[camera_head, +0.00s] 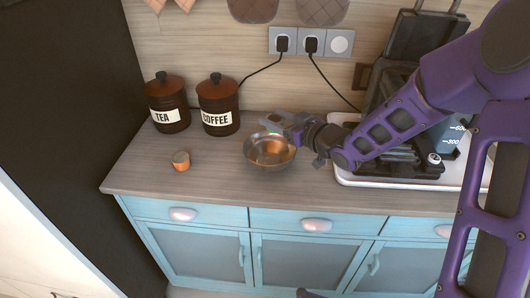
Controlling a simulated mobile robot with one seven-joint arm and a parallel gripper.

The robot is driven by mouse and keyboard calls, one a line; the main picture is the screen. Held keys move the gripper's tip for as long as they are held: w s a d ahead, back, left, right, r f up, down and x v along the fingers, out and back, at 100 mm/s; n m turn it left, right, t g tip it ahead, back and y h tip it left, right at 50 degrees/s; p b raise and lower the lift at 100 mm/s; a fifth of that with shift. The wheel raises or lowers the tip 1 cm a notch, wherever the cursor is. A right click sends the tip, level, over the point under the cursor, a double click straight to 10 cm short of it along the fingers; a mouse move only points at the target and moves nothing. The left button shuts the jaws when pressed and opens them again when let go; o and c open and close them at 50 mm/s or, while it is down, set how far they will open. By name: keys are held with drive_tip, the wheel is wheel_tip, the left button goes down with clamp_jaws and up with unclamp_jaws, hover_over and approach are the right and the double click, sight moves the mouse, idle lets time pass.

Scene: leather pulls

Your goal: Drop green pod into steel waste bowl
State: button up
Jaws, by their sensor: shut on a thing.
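The steel waste bowl (270,162) stands on the wooden counter, near the middle of the view, with warm orange reflections inside. My gripper (272,123) reaches in from the right and is above the bowl's back rim. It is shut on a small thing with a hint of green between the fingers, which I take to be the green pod. The fingers hide most of it, so its shape does not show.
An orange pod (181,161) stands on the counter left of the bowl. Tea (168,103) and coffee (218,105) canisters stand behind. A white tray (400,181) with a dark machine (425,38) is at right. The counter in front is clear.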

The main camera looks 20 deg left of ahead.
drive_tip(key=b, duration=0.4)
hover_over(275, 158)
drive_tip(key=shift+f, duration=3)
drive_tip(key=o, duration=1.4)
drive_tip(key=shift+c, duration=0.2)
drive_tip(key=p+v, duration=0.1)
drive_tip(key=v, duration=1.6)
drive_tip(key=shift+s+r+p, duration=0.2)
drive_tip(key=shift+p, duration=0.15)
drive_tip(key=shift+d, duration=0.15)
